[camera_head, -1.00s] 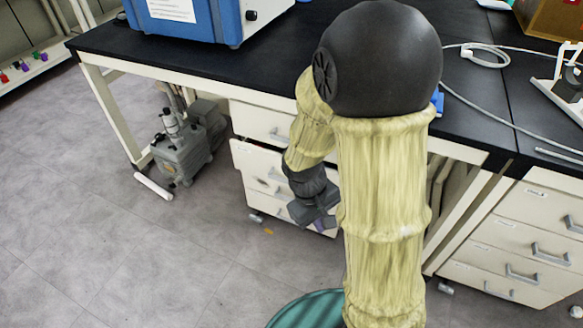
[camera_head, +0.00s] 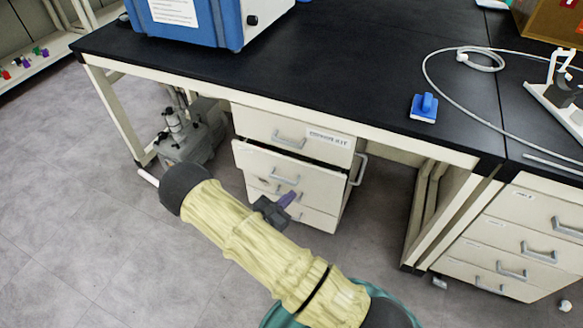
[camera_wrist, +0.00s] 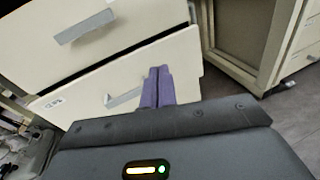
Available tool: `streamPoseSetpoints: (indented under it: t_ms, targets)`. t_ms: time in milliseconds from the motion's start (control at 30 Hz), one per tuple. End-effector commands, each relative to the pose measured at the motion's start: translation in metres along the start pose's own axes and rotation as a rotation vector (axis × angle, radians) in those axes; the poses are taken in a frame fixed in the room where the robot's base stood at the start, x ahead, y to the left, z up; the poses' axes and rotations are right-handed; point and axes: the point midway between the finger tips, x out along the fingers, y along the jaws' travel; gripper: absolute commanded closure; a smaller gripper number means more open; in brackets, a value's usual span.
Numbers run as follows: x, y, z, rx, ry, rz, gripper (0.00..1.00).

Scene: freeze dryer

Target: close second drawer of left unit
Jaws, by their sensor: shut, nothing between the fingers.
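The left unit is a white drawer cabinet (camera_head: 345,190) under the black bench. Its second drawer (camera_head: 325,184) stands partly pulled out, with a dark gap along its top edge and its grey handle (camera_head: 284,175) facing me. Contact cannot be told.
The top drawer (camera_head: 290,130) looks flush. A grey pump (camera_head: 190,140) stands on the floor to the left. A right drawer unit (camera_head: 520,240) and a bench leg stand to the right. A blue object (camera_head: 424,108) and a white cable lie on the bench.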

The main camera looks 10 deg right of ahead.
Motion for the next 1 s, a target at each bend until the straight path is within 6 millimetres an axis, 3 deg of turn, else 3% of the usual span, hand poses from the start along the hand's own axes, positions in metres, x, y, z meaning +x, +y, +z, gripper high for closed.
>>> streamPoseSetpoints:
  t_ms: [100, 200, 600, 767, 1000]
  targets:
    - [-0.014, 0.024, -0.020, -0.071, -0.050, 0.176, 1.00]
    - [-0.021, 0.034, -0.029, -0.098, -0.070, 0.257, 1.00]
    - [-0.022, 0.037, -0.033, -0.104, -0.074, 0.280, 1.00]
    - [-0.012, 0.040, -0.033, -0.102, -0.074, 0.278, 1.00]
    - [0.024, 0.050, -0.031, -0.101, -0.075, 0.275, 1.00]
